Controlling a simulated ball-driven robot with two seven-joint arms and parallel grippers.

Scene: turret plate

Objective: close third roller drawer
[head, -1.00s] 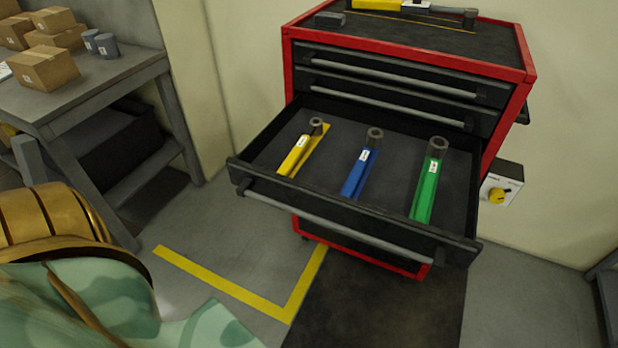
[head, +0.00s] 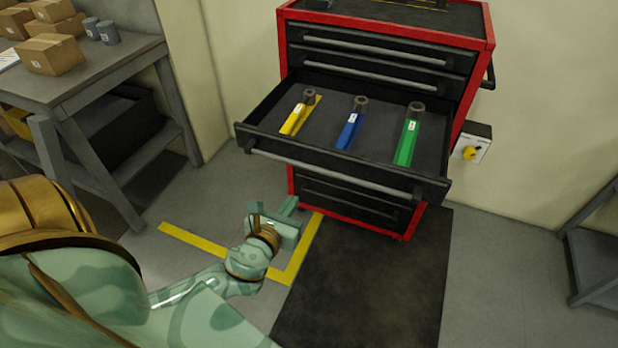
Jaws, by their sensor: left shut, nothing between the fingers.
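The red and black roller cabinet (head: 467,90) stands against the wall. Its third drawer (head: 436,183) from the top is pulled out. Inside it lie a yellow tool (head: 297,117), a blue tool (head: 350,130) and a green tool (head: 408,143). A grey bar handle (head: 335,178) runs along the drawer's front. My left gripper (head: 288,210) is shut and empty, low in front of the cabinet, below and apart from the drawer's left front. My right gripper is out of view.
Two shut drawers (head: 385,46) are above the open one, and more shut drawers (head: 350,202) below. A grey workbench (head: 105,66) with boxes is at left. A dark mat (head: 370,285) and open floor lie in front. A grey shelf (head: 600,250) is at right.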

